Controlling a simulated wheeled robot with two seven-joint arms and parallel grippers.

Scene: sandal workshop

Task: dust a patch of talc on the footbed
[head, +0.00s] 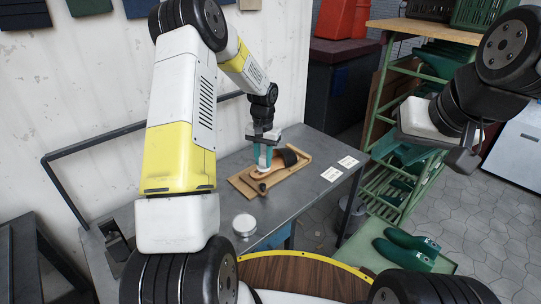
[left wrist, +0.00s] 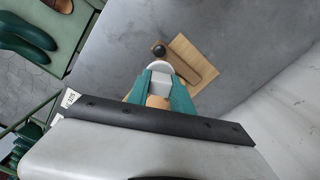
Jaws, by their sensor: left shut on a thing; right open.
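The sandal has a tan footbed (head: 277,170) and a dark upper piece (head: 287,156), and lies on a wooden board (head: 240,181) on the grey bench. My left gripper (head: 264,160) points down over the footbed, its teal fingers shut on a small white-ended thing (head: 264,169). In the left wrist view this white thing (left wrist: 163,68) sits between the fingers, with a tan rounded part nearer the palm. It hides part of the footbed, and I cannot tell whether they touch. No talc patch can be made out. My right gripper (head: 460,156) is open at the right, away from the bench; its fingers are unclear.
A dark round knob (head: 262,188) stands at the board's near edge. A round white tin (head: 244,225) stands nearer on the bench. A green rack (head: 385,110) and green shoes (head: 410,247) are further right.

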